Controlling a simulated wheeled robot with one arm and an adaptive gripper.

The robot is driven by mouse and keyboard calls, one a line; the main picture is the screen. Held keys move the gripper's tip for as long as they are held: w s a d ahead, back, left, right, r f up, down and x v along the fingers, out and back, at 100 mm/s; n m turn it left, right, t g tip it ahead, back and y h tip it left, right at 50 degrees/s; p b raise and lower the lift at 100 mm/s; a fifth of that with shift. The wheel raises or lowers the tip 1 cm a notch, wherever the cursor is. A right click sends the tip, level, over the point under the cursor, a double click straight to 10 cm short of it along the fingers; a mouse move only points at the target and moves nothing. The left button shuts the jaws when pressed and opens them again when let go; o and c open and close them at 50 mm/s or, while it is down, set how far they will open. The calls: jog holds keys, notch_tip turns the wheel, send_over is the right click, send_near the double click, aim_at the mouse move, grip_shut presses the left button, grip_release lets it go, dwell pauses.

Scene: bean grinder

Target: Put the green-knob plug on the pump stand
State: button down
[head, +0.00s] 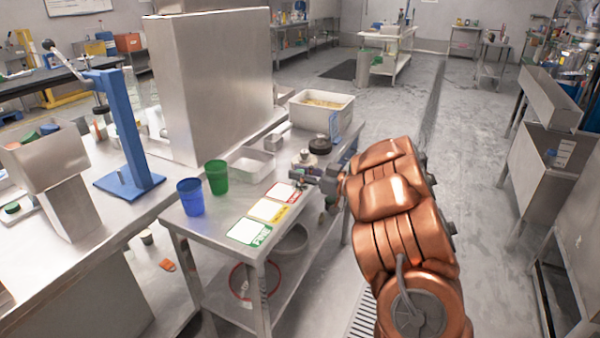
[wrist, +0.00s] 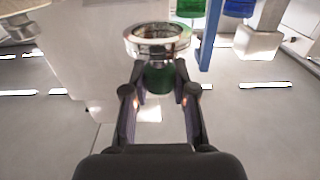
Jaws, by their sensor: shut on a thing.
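In the wrist view my gripper (wrist: 158,92) is shut on the green knob of the green-knob plug (wrist: 158,78). A shiny round metal part (wrist: 158,40) shows just beyond the knob; I cannot tell whether it belongs to the plug or is a separate piece. In the head view my gripper (head: 312,177) is over the right side of the steel table, beside a small metal fitting (head: 302,160). The knob is not clear there. I cannot tell which thing is the pump stand.
The steel table (head: 210,230) holds a blue cup (head: 190,197), a green cup (head: 217,177), coloured cards (head: 268,210), a white tray (head: 250,164) and a black round object (head: 320,146). A white bin (head: 321,112) stands behind. A blue stand (head: 122,130) is left.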

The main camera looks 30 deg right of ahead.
jog(key=w+d, duration=0.1)
jog(key=w, duration=0.1)
jog(key=w+d, duration=0.1)
jog(key=w, duration=0.1)
jog(key=w+d, duration=0.2)
jog(key=shift+f, duration=2)
jog(key=shift+f, duration=0.15)
jog(key=c, duration=0.9)
grip_release()
jog(key=shift+c, duration=0.2)
jog(key=shift+s+d, duration=0.1)
jog(key=shift+s, duration=0.1)
jog(key=v, duration=1.1)
jog(key=shift+s+d, duration=0.2)
jog(key=shift+s, duration=0.1)
